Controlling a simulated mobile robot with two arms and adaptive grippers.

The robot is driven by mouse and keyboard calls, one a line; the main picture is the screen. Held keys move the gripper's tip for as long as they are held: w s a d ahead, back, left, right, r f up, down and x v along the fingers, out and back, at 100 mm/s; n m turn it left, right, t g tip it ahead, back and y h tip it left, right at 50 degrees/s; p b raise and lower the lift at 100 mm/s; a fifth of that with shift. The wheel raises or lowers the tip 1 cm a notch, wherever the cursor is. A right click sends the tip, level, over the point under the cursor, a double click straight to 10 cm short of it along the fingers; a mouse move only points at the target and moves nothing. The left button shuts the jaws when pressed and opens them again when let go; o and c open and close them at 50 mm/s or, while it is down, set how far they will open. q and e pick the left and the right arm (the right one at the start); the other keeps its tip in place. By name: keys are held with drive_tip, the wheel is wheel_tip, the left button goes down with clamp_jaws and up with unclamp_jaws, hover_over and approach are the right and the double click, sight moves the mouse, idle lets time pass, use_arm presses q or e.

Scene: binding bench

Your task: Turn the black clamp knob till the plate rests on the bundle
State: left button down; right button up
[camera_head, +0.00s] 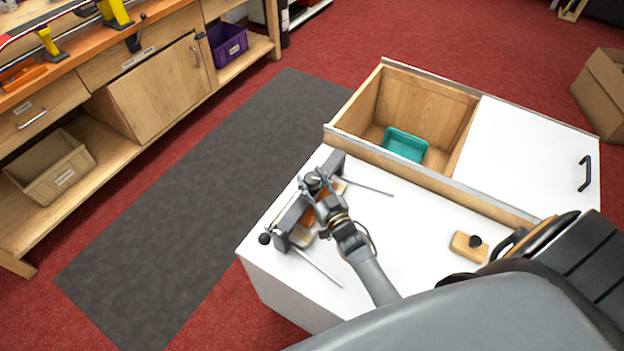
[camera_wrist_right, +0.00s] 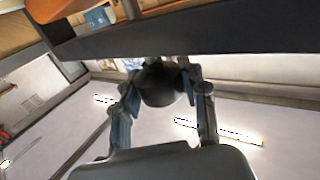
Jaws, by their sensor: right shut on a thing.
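The clamp's dark crossbar (camera_head: 291,216) stands on the white bench top at its left end. The black clamp knob (camera_head: 313,179) is at the crossbar, partly hidden by my right gripper (camera_head: 317,184). In the right wrist view the dark round knob (camera_wrist_right: 160,84) sits between the two fingers (camera_wrist_right: 162,100), which are shut on it. Tan and orange pieces (camera_head: 303,237) show under and beside the crossbar. I cannot tell which of them is plate or bundle, or whether they touch. My left gripper is not in view.
A wooden block with a black knob (camera_head: 469,246) lies on the white bench top (camera_head: 410,228). Metal rods (camera_head: 319,267) stick out beside the clamp. Behind is an open wooden compartment (camera_head: 425,93) with a teal tray (camera_head: 405,144); a white lid (camera_head: 520,150) covers its right part.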

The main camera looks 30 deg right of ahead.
drive_tip(key=shift+w+d+r, duration=0.1)
drive_tip(key=shift+w+r, duration=0.15)
drive_tip(key=shift+r, duration=0.3)
drive_tip(key=o, duration=1.2)
drive_tip(key=shift+s, duration=0.1)
drive_tip(key=shift+s+f, duration=0.1)
drive_tip(key=shift+f, duration=0.05)
drive_tip(key=shift+f, duration=0.15)
drive_tip(key=shift+s, duration=0.35)
drive_tip(key=s, duration=1.1)
drive_tip(key=shift+s+a, duration=0.15)
drive_tip(key=shift+a, duration=0.1)
